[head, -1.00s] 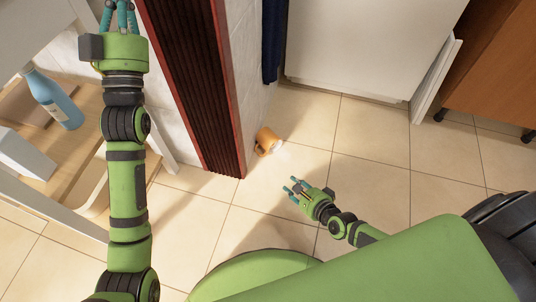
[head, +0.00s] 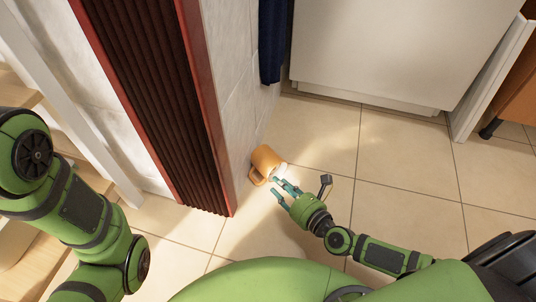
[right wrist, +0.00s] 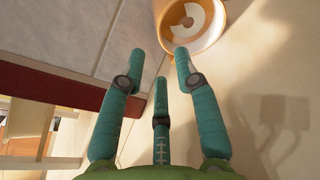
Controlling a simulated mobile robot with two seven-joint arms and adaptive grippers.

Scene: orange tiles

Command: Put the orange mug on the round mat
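The orange mug (head: 265,160) lies on its side on the tiled floor beside the wall. Its handle is at the lower left and its opening faces my right gripper. My right gripper (head: 280,190) is open, its teal fingertips close to the mug's mouth; the head view does not show clearly whether they touch. In the right wrist view the mug's open mouth (right wrist: 190,20) is at the top, just beyond the spread, empty fingers (right wrist: 158,62). My left arm shows at the left, but its gripper is out of view. No round mat is visible.
A red-edged dark ribbed panel (head: 160,100) and a tiled wall (head: 240,90) stand left of the mug. A white cabinet (head: 390,50) is behind. Wooden shelving (head: 20,255) is at the left. The floor (head: 410,200) to the right is clear.

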